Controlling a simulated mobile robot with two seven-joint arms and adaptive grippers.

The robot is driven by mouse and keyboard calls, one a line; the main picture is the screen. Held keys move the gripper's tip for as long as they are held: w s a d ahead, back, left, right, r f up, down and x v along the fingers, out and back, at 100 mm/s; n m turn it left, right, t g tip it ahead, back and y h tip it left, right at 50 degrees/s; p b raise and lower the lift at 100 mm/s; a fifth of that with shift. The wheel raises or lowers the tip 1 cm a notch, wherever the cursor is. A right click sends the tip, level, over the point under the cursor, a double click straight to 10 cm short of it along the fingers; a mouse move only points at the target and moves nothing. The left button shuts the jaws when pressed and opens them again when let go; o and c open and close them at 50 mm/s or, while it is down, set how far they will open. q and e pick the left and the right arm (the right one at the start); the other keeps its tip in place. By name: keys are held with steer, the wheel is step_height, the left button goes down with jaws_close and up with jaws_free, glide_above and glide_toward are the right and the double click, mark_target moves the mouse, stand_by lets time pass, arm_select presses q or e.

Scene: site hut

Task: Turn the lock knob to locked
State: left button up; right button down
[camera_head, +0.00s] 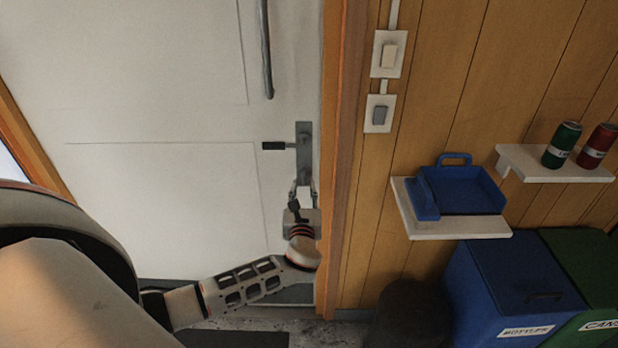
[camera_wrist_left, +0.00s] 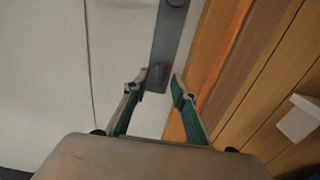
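The white door (camera_head: 160,150) has a grey lock plate (camera_head: 304,140) near its right edge, with a black-gripped lever handle (camera_head: 277,146) pointing left. The plate also shows in the left wrist view (camera_wrist_left: 169,45). At its lower end a small dark grey shape, seemingly the lock knob (camera_wrist_left: 156,80), shows near the left finger; which way it is turned cannot be told. My left gripper (camera_head: 303,184) is at the plate's lower end. Its two fingers (camera_wrist_left: 161,82) stand apart around the lower plate end, with no grip visible. My right gripper is out of view.
The wooden door frame (camera_head: 340,170) stands close to the right of my left gripper. Two switches (camera_head: 388,56) (camera_head: 379,114) are on the wall. A shelf (camera_head: 455,228) bears a blue tray (camera_head: 465,190); a blue bin (camera_head: 505,285) stands below.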

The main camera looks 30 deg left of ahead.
mark_target(304, 177)
arm_select(q)
steer(key=shift+x, duration=2.6)
steer(key=shift+d, duration=0.1)
jaws_close()
